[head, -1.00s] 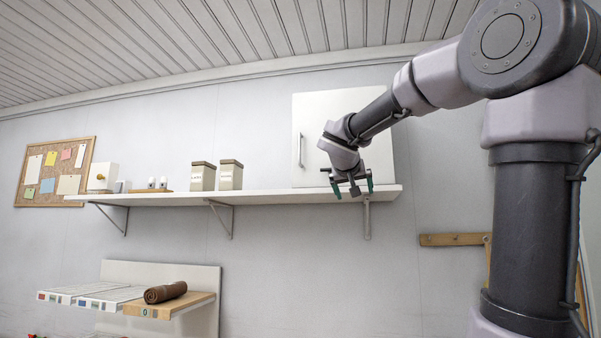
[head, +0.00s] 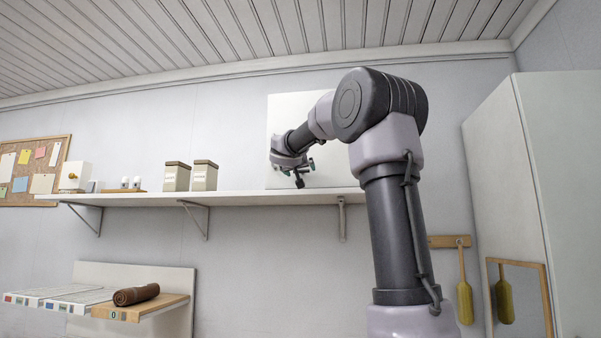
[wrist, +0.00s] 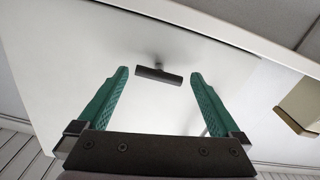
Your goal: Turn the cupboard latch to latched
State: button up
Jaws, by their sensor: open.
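The white cupboard (head: 290,112) stands on the wall shelf in the head view, partly covered by my arm. Its white front fills much of the wrist view (wrist: 70,50). The latch (wrist: 159,75) is a short dark bar on a small stem, lying nearly crosswise in the wrist view with a slight tilt. My gripper (head: 298,170) is at the lower part of the cupboard front. In the wrist view my gripper (wrist: 159,85) is open, with green fingers on either side of the latch and visible gaps to it. The latch is hidden in the head view.
The shelf (head: 250,198) runs under the cupboard. Two lidded canisters (head: 204,176) stand to its left, and a white box with a brass knob (head: 72,176) is farther left. A tall white cabinet (head: 505,150) stands at the right. A rolled brown towel (head: 136,294) lies below.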

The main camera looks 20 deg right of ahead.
jog(key=shift+w+d, duration=0.35)
jog(key=shift+w, duration=0.05)
jog(key=c, duration=1)
jog(key=shift+c, duration=0.2)
